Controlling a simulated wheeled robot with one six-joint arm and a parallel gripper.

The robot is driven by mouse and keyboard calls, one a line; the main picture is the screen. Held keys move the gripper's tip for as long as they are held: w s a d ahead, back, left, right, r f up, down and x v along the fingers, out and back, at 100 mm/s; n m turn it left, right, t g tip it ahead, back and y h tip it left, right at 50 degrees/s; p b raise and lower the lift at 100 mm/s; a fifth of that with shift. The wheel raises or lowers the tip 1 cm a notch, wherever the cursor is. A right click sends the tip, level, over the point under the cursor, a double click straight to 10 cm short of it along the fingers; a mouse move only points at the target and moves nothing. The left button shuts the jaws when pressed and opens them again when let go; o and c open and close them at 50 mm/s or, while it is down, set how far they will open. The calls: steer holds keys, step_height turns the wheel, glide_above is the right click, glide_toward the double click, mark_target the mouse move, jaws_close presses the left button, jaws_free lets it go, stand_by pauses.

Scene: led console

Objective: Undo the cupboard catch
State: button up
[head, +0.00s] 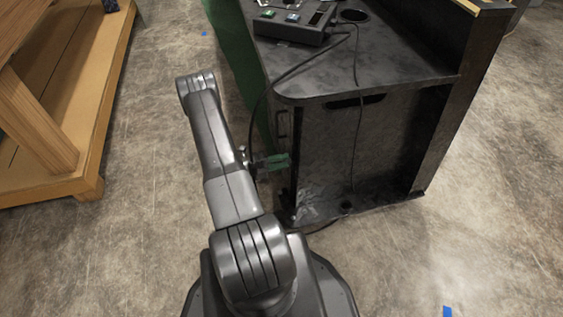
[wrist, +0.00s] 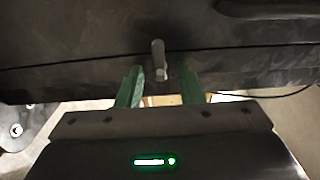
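The cupboard catch (wrist: 158,60) is a small grey bar on the dark cupboard face, standing upright across a thin seam in the wrist view. My gripper (wrist: 161,72) has two green fingers, spread apart, one to the left and one to the right of the catch. Clear gaps show between the catch and both fingers; its lower end appears between the fingertips. In the head view my gripper (head: 286,161) is at the left side of the black console cupboard (head: 340,150). The catch cannot be made out there.
A dark handle (head: 282,122) is on the cupboard's left side, above my gripper. A control box (head: 293,22) with lit buttons sits on the console top, and its cable hangs down the front. A wooden bench (head: 75,110) stands left, with bare floor between.

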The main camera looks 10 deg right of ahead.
steer(key=shift+d, duration=0.2)
jaws_close()
steer(key=shift+m, duration=0.3)
steer(key=shift+m+b, duration=4.35)
steer(key=shift+m, duration=4.25)
